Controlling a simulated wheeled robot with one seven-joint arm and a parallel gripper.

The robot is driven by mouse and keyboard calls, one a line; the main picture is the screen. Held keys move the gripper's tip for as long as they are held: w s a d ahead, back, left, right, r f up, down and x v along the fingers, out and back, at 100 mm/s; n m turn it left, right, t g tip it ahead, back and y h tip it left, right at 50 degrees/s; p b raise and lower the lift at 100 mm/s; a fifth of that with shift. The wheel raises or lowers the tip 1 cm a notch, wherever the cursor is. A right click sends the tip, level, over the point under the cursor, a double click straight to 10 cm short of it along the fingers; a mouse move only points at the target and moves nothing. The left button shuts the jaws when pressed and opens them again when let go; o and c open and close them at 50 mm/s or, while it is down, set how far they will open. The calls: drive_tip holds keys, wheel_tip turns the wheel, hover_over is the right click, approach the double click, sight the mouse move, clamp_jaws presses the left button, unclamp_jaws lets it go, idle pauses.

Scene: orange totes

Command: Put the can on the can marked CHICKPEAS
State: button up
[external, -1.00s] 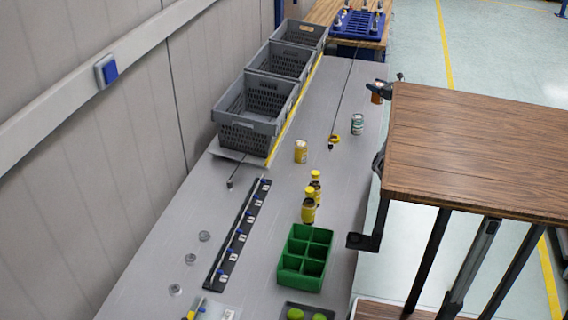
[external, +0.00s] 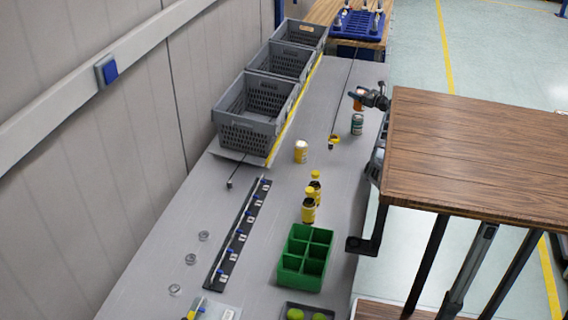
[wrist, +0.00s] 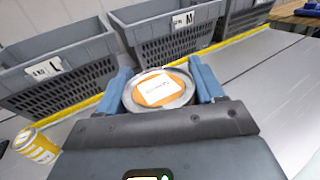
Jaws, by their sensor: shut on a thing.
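My gripper (external: 366,97) is shut on an orange can (external: 357,105), held up in the air. In the external view the can appears just above a teal-and-white can (external: 357,125) standing on the grey bench; whether it is directly over it I cannot tell. In the wrist view the held can (wrist: 158,88) shows its round top with an orange and white face between my blue-grey fingers (wrist: 165,85). A yellow can (external: 301,152) stands on the bench to the left, also in the wrist view (wrist: 36,147). I cannot read CHICKPEAS on any can.
Grey crates (external: 248,132) line the far left of the bench, labelled L and M in the wrist view. A small yellow-and-black item (external: 333,142) lies between the cans. Two yellow-capped bottles (external: 309,207) and a green divided box (external: 305,262) stand nearer.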

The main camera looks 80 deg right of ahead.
drive_tip(key=shift+w+f, duration=0.1)
drive_tip(key=shift+f, duration=1.85)
drive_tip(key=o, duration=1.3)
drive_tip(key=shift+f, duration=0.15)
drive_tip(key=v, duration=1.2)
